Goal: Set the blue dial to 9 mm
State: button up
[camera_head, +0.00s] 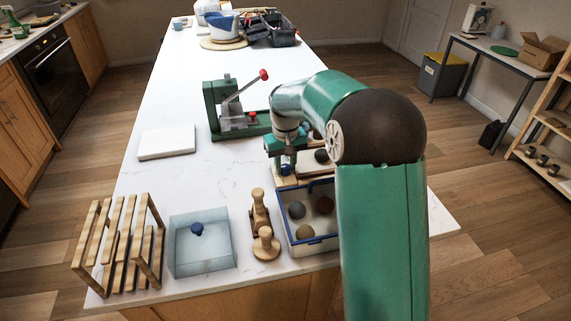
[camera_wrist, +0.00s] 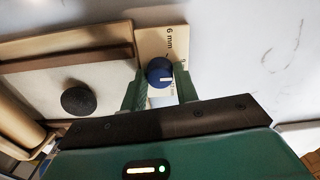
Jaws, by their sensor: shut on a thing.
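The blue dial (camera_wrist: 160,70) sits on a pale wooden panel (camera_wrist: 152,42) in the wrist view. Its white mark points to the right side of the picture. The label "6 mm" is readable on the panel above the dial; another label to its right is partly hidden by a finger. My gripper (camera_wrist: 160,84) has one green finger on each side of the dial and is shut on it. In the head view my gripper (camera_head: 286,168) reaches down at the panel's left end, and the blue dial (camera_head: 286,170) shows small between the fingers.
A dark ball (camera_wrist: 78,99) lies on the pale board beside the panel. A blue-rimmed tray (camera_head: 290,240) with several balls stands in front. A green lever press (camera_head: 213,95) stands behind.

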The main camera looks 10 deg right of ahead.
jog(key=shift+r, duration=0.15)
jog(key=o, duration=0.7)
